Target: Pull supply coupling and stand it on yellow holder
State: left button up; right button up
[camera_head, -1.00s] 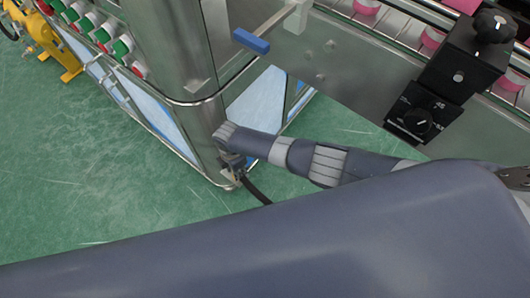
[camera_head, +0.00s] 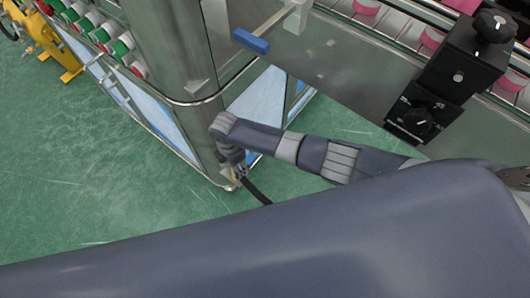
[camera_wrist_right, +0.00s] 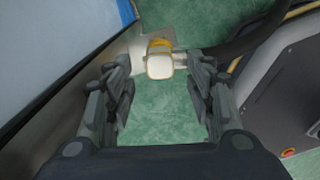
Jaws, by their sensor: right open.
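The supply coupling seems to be the part with a pale square end (camera_wrist_right: 160,67) and a yellow band (camera_wrist_right: 160,44) in the right wrist view. It sits by a steel plate at the machine's foot, with a dark hose (camera_wrist_right: 240,42) running off to the right. My right gripper (camera_wrist_right: 163,100) is open, and its fingers stand left and right of the coupling's line, with the coupling just beyond the tips. In the head view my right gripper (camera_head: 234,172) is small and partly hidden at the cabinet's lower corner. I cannot identify a yellow holder for certain. My left gripper is out of view.
A steel cabinet (camera_head: 165,45) with green and red buttons stands at left. A yellow frame (camera_head: 52,45) stands on the green floor (camera_head: 70,150) at far left. A blue-handled lever (camera_head: 251,41) and a black control box (camera_head: 424,112) are above my arm.

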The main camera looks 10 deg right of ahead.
notch_tip(320, 180, up, 8)
jog(key=shift+f, duration=0.15)
dwell(0.7)
